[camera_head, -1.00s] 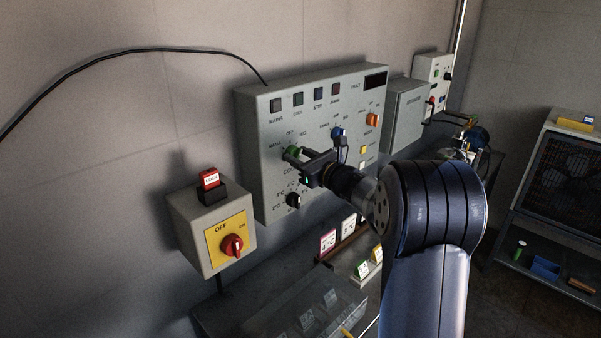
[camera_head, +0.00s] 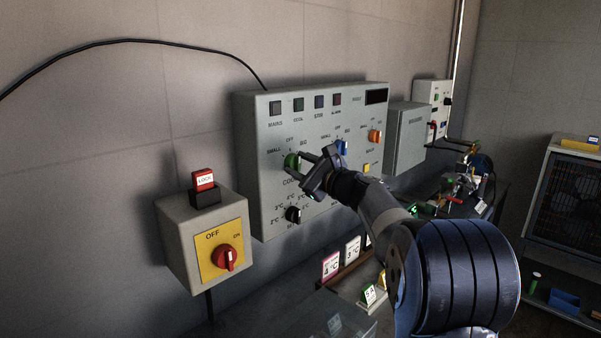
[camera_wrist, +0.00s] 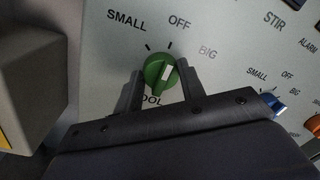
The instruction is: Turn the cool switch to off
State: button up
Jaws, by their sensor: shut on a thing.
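The cool switch is a green knob (camera_head: 291,162) on the grey control panel (camera_head: 262,200). In the wrist view the green knob (camera_wrist: 158,77) sits under the labels SMALL, OFF and BIG.
A blue stir knob (camera_head: 341,147) and an orange knob (camera_head: 375,136) are to the right on the panel. A black knob (camera_head: 293,214) is below. A main switch box (camera_head: 175,235) with a red handle juts out at the left.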

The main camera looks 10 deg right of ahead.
dwell(0.4)
jog(key=o, duration=1)
jog(key=b+v, duration=0.1)
jog(key=v, duration=1)
jog(key=shift+b, duration=0.3)
jog(key=shift+w+a, duration=0.1)
jog(key=shift+w, duration=0.05)
jog(key=p+x, duration=0.1)
jog(key=x, duration=0.9)
jog(key=shift+w+a+r+p, duration=0.1)
jog(key=shift+w+a+p, duration=0.05)
jog(key=shift+w+p, duration=0.2)
jog(key=shift+p, duration=0.3)
jog(key=shift+s, duration=0.1)
jog(key=shift+f+b, duration=0.2)
jog(key=shift+b, duration=0.35)
